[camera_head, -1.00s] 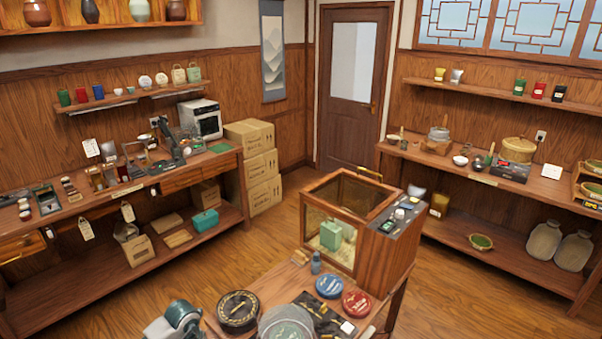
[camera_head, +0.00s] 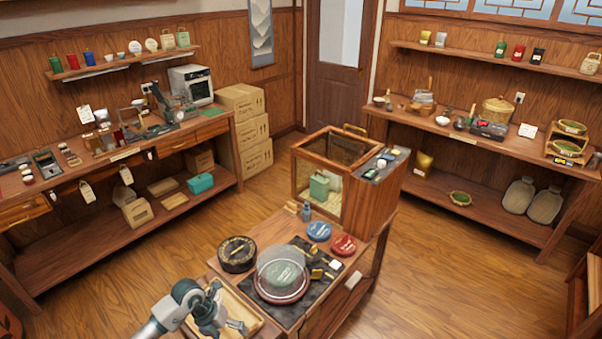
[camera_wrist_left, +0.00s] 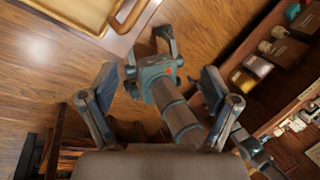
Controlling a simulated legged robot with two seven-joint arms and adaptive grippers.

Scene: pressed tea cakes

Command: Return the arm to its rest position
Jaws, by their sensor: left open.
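My left arm comes in at the bottom left of the head view. Its gripper (camera_head: 217,306) is over or beside the wooden tray (camera_head: 258,322) at the table's near left corner, with nothing visible held. In the left wrist view my left gripper's two fingers (camera_wrist_left: 160,90) are spread wide and the space between them holds no grasped object. Beyond them is a grey jointed arm with a red dot, seemingly my right arm (camera_wrist_left: 180,117); its finger state is unclear. The right arm does not show in the head view.
The table holds a clear dome (camera_head: 282,270) over a round cake, a black round tin (camera_head: 237,254), blue (camera_head: 319,231) and red (camera_head: 343,244) tins, and a glass-sided cabinet (camera_head: 372,205). Shelved counters line the walls. Open wooden floor (camera_head: 460,285) lies right of the table.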

